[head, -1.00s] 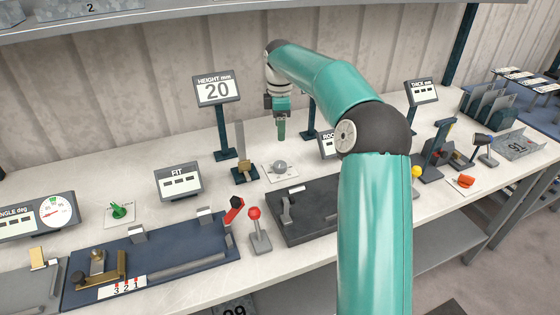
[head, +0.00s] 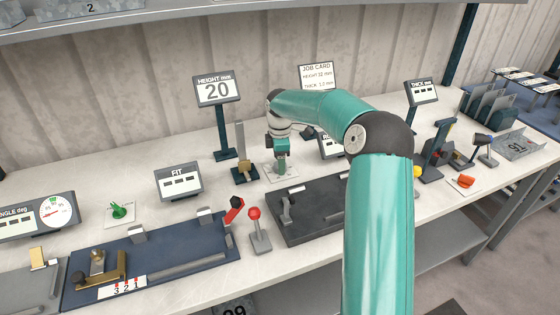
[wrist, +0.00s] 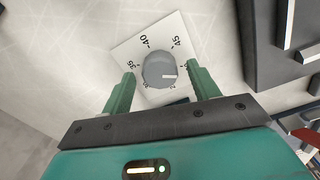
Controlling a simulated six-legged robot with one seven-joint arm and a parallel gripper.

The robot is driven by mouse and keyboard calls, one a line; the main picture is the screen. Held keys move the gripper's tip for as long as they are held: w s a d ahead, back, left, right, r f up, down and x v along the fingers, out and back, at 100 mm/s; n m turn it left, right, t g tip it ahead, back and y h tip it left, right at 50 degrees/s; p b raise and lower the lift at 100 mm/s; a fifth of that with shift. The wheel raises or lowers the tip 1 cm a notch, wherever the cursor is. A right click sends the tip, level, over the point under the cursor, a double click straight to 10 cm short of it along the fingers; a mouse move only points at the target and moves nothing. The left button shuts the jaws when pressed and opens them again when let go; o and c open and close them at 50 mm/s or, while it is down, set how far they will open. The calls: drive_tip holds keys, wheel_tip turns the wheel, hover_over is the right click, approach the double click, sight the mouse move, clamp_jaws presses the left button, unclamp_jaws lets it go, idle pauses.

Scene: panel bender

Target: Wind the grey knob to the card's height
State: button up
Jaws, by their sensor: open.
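The grey knob (wrist: 159,70) is round with a white pointer mark, on a white square dial plate (wrist: 130,50) with numbers such as 40 and 45. My gripper (wrist: 160,82) is open above it, one green finger on each side of the knob in the wrist view; I cannot tell if they touch it. In the head view my gripper (head: 282,168) hides the knob. The height display (head: 216,90) reads 20. The job card (head: 317,76) stands behind my arm and appears to read height 32 mm, in small print.
A brass-and-steel post (head: 242,155) on a dark base stands just left of the dial. A dark block fixture (head: 300,228) lies in front of it. A red-knobbed lever (head: 256,230) stands further front. The bench is clear behind the FIT display (head: 179,181).

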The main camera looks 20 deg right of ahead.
drive_tip(key=shift+f, duration=0.2)
drive_tip(key=c, duration=1)
drive_tip(key=shift+o, duration=0.2)
drive_tip(key=shift+r+m, duration=0.1)
drive_tip(key=shift+m, duration=0.2)
